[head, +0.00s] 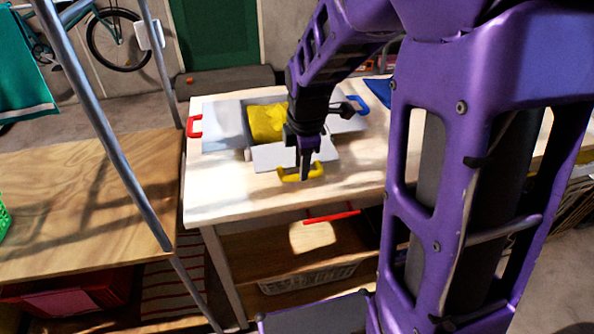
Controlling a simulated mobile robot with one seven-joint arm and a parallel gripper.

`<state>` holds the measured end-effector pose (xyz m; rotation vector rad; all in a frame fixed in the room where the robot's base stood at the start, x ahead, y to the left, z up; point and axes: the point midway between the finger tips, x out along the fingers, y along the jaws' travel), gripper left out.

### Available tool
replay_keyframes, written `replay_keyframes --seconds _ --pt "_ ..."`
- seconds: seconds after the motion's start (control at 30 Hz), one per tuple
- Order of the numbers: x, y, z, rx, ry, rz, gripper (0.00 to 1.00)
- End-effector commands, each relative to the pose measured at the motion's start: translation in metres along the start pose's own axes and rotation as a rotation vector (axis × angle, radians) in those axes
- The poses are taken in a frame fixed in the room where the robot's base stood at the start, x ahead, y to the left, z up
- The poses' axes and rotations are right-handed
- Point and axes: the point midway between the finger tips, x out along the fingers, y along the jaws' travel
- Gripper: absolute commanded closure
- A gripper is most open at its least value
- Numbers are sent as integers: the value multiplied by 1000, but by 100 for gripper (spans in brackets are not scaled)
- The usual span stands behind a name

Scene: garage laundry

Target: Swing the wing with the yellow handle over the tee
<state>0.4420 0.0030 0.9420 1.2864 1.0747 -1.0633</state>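A yellow tee (262,124) lies in the middle of a folding board on the light wooden table. The front wing (270,158), pale grey, lies flat and folded outward toward me. Its yellow handle (287,176) is at its near edge. The left wing (221,137) has a red handle (194,126), and the right wing (345,125) has a blue handle (357,104); both lie outward. My gripper (305,174) points down at the yellow handle, its fingertips overlapping it in the picture. The finger gap is hidden, so I cannot tell whether it grips the handle.
The light wooden table (225,205) has bare room in front of the board. A metal rail (105,120) stands at the left beside a lower wooden surface (70,190). A shelf under the table holds a basket (305,280). My arm hides the table's right part.

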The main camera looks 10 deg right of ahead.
Motion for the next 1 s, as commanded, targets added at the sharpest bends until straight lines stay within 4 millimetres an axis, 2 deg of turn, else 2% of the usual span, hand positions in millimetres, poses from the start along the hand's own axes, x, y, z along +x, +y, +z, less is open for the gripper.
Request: replay_keyframes --seconds 0.03,0.2,0.57,0.7,0.77,1.0 --pt "11 -1 0 0 0 0 65" --pt "21 0 0 0 0 -1 65" --pt "22 0 0 -1 0 0 65" --pt "22 0 0 -1 0 0 91" --pt "22 0 0 0 0 0 100" --pt "22 0 0 -1 0 0 100"
